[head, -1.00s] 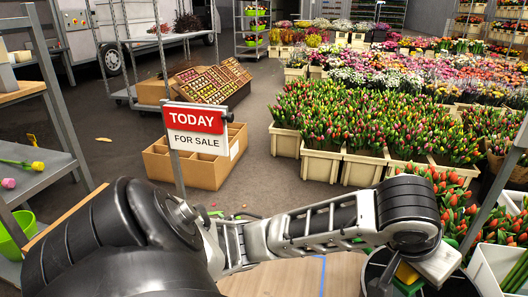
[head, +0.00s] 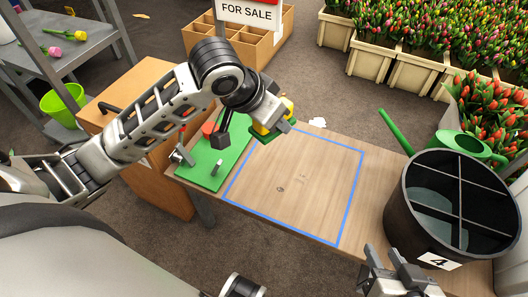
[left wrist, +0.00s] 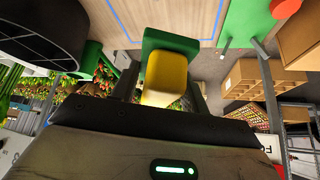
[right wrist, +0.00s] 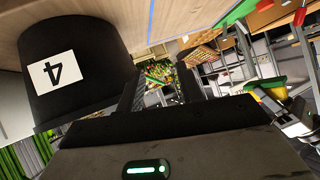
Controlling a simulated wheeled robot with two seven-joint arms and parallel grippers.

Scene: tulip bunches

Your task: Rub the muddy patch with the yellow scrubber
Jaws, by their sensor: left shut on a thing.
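The yellow scrubber (head: 284,106), with a green pad beneath, is in my left gripper (head: 264,112). My left gripper is shut on it, above the table's far edge beside the green mat. The left wrist view shows the yellow block (left wrist: 168,75) between the fingers. Inside the blue outline on the wooden table (head: 310,165) are a small dark smudge (head: 280,189) and fainter marks; I cannot tell which is the muddy patch. The scrubber is apart from them. My right gripper (head: 392,262) is low in the head view, left of the black bucket; its fingers are apart and empty (right wrist: 162,88).
A black divided bucket (head: 398,215) marked 4 stands at the table's right, with a green watering can (head: 468,148) behind it. A green mat (head: 212,165) with a red piece and small fittings lies at the left. The outlined area is mostly clear.

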